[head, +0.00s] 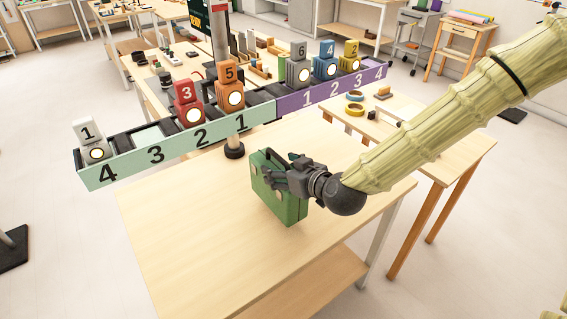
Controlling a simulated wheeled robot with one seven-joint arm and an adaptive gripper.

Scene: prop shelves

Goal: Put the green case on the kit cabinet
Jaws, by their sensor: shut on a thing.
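The green case (289,208) is a boxy green case at the middle of the head view. It is upright, slightly tilted, over the right part of the light wooden table (190,240). I cannot tell whether its bottom edge touches the tabletop. My gripper (283,176) is shut on the case near its top, reaching in from the right. The gripper hides part of the case's upper side. I cannot tell which piece of furniture is the kit cabinet.
A long numbered rack, mint (125,172) at left and purple (290,107) at right, holds several numbered blocks behind the case. A side table (455,150) with tape rolls (354,109) stands at right. The wooden tabletop's front left is clear.

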